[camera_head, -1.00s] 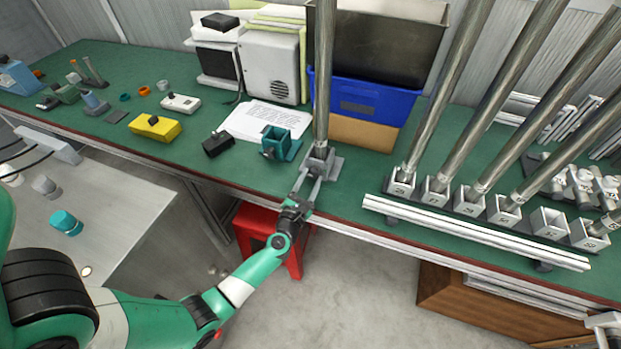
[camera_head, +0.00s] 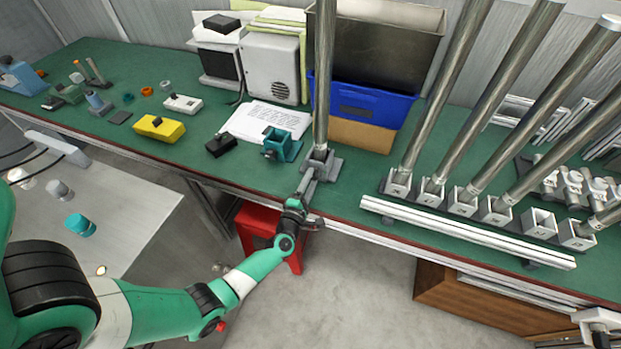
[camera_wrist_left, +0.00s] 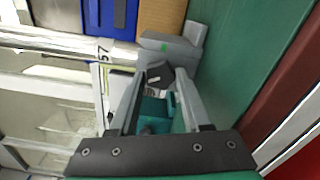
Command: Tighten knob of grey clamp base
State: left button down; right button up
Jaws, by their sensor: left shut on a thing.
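The grey clamp base (camera_head: 327,166) stands near the front edge of the green bench, with a tall metal pole (camera_head: 323,80) upright in it. My left gripper (camera_head: 311,178) reaches it from the front. In the left wrist view, the grey clamp base (camera_wrist_left: 172,46) lies just beyond the fingers. The left gripper's fingers (camera_wrist_left: 163,78) are on either side of the dark grey knob (camera_wrist_left: 160,78) and shut on it. The fingers hide part of the knob in the head view.
A teal clamp base (camera_head: 282,146) stands close left of the grey one, with a black block (camera_head: 221,145) beyond. A blue bin (camera_head: 370,102) is behind the pole. To the right are several poles in a rack and a long white rail (camera_head: 465,232). A red stool (camera_head: 262,225) stands below.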

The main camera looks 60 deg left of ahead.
pick_arm(q)
jog(key=m+p, duration=0.2)
jog(key=m, duration=0.4)
jog(key=shift+r, duration=0.1)
jog(key=m+p, duration=0.1)
jog(key=m, duration=0.4)
jog(key=shift+m+p, duration=0.35)
jog(key=shift+m, duration=0.05)
jog(key=m+p, duration=0.1)
jog(key=m, duration=0.4)
jog(key=m+p, duration=0.1)
jog(key=m, duration=0.5)
jog(key=shift+m, duration=0.3)
jog(key=shift+c, duration=1.8)
grip_release()
